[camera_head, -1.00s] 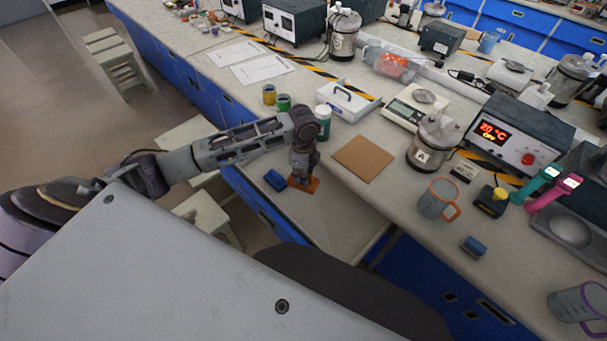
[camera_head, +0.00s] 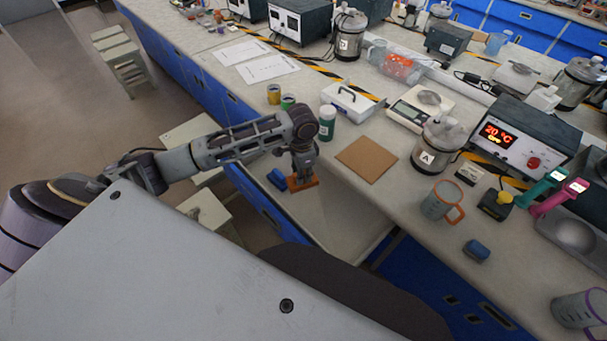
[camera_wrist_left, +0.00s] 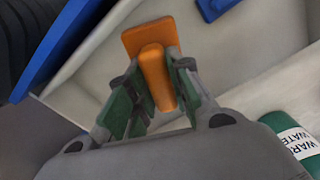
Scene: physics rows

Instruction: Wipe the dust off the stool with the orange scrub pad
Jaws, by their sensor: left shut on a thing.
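The orange scrub pad (camera_head: 303,184) is a flat plate with a raised handle. My left gripper (camera_head: 301,172) is shut on its handle, above the open drawer (camera_head: 333,212). In the left wrist view, the fingers (camera_wrist_left: 158,88) press both sides of the pad's handle (camera_wrist_left: 155,68). Light wooden stools stand on the floor left of the bench: one farther off (camera_head: 118,55), one nearer (camera_head: 188,132) partly behind my arm, and one lower (camera_head: 205,212). I cannot make out dust on any stool. My right gripper is not in view.
A blue block (camera_head: 277,178) lies in the drawer left of the pad. On the bench nearby are a green-labelled jar (camera_head: 327,122), yellow and green cans (camera_head: 274,94), a white carry box (camera_head: 350,101) and a brown board (camera_head: 366,159).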

